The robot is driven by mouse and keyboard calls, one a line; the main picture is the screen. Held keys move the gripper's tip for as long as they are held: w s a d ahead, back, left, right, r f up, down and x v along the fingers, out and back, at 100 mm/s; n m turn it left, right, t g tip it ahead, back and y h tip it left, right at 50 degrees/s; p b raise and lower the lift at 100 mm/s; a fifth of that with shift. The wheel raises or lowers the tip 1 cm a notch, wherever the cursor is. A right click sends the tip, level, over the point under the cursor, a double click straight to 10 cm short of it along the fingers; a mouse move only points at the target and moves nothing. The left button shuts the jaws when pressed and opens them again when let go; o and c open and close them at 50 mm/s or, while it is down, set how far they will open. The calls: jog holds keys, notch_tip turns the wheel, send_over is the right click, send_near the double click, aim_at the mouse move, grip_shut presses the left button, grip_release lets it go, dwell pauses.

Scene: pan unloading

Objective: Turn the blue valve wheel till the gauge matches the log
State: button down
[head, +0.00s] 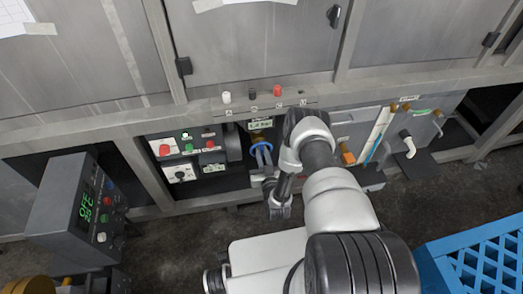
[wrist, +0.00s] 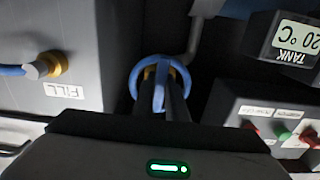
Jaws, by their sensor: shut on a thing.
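The blue valve wheel (wrist: 159,90) is in the middle of the wrist view, with a yellowish part behind it. My gripper (wrist: 162,100) is shut on it, its fingers over the wheel's near part. In the head view the blue wheel (head: 260,147) shows below a small display, with my gripper (head: 262,157) at it and my arm close on the right. The tank display (wrist: 296,37) appears upside down in the wrist view and reads 20 °C. It also shows in the head view (head: 260,125), too small to read. Which paper is the log cannot be told.
A panel with red and green buttons (head: 187,148) is left of the wheel. A box marked FILL (wrist: 50,50) with a blue handle is beside it in the wrist view. A grey box with green digits (head: 75,210) stands left. A blue crate (head: 440,250) is at lower right.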

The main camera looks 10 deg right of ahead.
jog(key=shift+w+r+n, duration=0.2)
jog(key=shift+w+n, duration=0.05)
jog(key=shift+n, duration=0.25)
